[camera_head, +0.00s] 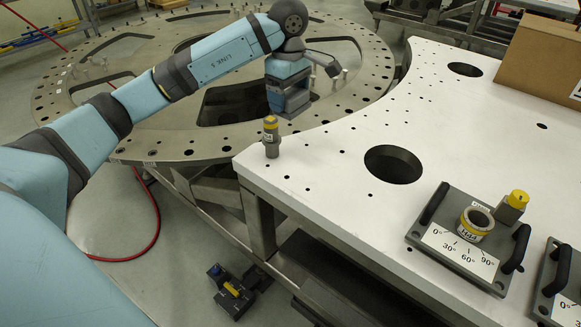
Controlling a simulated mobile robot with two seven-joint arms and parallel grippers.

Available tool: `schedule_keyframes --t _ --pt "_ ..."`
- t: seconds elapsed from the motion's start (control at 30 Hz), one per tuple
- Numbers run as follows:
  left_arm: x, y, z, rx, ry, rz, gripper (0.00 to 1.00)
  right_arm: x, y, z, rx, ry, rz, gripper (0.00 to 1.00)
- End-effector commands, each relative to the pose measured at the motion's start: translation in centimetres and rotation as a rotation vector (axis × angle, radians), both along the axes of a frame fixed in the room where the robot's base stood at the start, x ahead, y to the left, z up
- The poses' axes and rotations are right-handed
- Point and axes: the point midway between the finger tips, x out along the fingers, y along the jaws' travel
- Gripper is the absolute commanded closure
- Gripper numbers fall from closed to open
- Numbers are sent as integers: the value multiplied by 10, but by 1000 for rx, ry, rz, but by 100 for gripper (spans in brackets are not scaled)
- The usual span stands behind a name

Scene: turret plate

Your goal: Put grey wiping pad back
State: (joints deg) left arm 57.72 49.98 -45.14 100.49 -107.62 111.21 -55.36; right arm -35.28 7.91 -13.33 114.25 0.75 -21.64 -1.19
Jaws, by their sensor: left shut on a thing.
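My left gripper (289,97) hangs fingers down over the large round turret plate (150,141), near its edge facing the white table (330,165). It is shut on what appears to be the grey wiping pad (298,113). Only a thin grey edge of the pad shows below the dark fingers, and the rest is hidden. I cannot tell whether the pad touches the plate. My right gripper is not in view.
A grey pin with a yellow band (271,137) stands upright on the table's near left corner, just below my left gripper. A dark fixture plate (415,236) with handles holds a ring and a yellow-topped block. A cardboard box (540,62) stands at back right.

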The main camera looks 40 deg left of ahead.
Motion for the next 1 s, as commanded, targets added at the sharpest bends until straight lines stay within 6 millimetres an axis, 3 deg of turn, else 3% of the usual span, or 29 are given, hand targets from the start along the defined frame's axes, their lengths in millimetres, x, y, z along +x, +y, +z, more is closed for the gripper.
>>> schedule_keyframes --t 0.5,0.83,1.0 --pt "-1 0 -129 0 7 1 46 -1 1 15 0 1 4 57" --pt "-1 0 -159 1 3 1 46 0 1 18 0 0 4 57" --pt "-1 0 -185 0 4 0 46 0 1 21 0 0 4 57"
